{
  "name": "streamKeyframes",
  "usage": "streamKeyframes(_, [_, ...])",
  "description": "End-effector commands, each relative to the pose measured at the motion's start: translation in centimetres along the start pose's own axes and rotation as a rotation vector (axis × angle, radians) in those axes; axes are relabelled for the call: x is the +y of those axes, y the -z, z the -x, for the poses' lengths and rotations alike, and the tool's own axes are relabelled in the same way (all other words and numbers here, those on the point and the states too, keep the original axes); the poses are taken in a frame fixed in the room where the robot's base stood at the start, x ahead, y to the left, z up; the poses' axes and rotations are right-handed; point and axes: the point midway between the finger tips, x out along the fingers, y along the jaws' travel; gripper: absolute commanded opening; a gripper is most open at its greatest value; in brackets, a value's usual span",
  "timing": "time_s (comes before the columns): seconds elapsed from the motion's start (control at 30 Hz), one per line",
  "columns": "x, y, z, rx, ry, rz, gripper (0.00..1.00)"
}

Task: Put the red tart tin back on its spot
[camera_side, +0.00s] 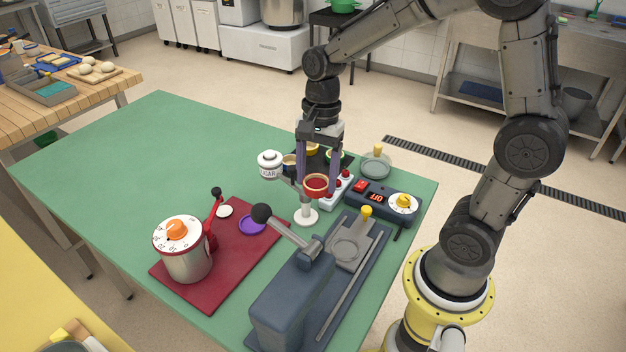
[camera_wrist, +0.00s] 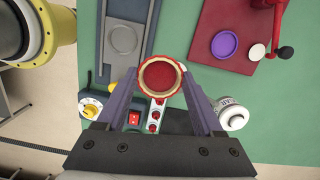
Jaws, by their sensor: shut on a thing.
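The red tart tin (camera_side: 317,183) is a small round red cup with a tan rim. My gripper (camera_side: 318,188) points down with its purple fingers closed on both sides of the tin, holding it above the table. In the wrist view the tin (camera_wrist: 160,79) sits between the fingertips (camera_wrist: 160,76), its red inside facing the camera. A dark tray (camera_side: 345,161) lies behind the gripper with yellow, green and tan-rimmed round tins on it, partly hidden by the fingers. I cannot tell which place is the red tin's spot.
A white-based stand (camera_side: 306,216) and a sugar jar (camera_side: 270,163) are close by. A red-button strip (camera_side: 337,190) and dial box (camera_side: 382,201) stand right. The lever press (camera_side: 290,295) and red mat (camera_side: 220,257) are in front. The green table's left is clear.

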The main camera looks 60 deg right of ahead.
Motion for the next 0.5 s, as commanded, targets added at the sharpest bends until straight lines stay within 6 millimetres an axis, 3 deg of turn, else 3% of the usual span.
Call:
streamKeyframes(0.03, [0.4, 1.7, 0.1, 0.000, 0.007, -0.049, 0.02])
streamKeyframes(0.2, [2.0, 6.5, 0.5, 0.001, 0.024, -0.196, 0.02])
streamKeyframes(0.33, [3.5, 9.1, 0.7, 0.000, 0.034, -0.295, 0.02])
streamKeyframes(0.5, [4.7, 11.1, 0.9, 0.000, 0.043, -0.372, 0.02])
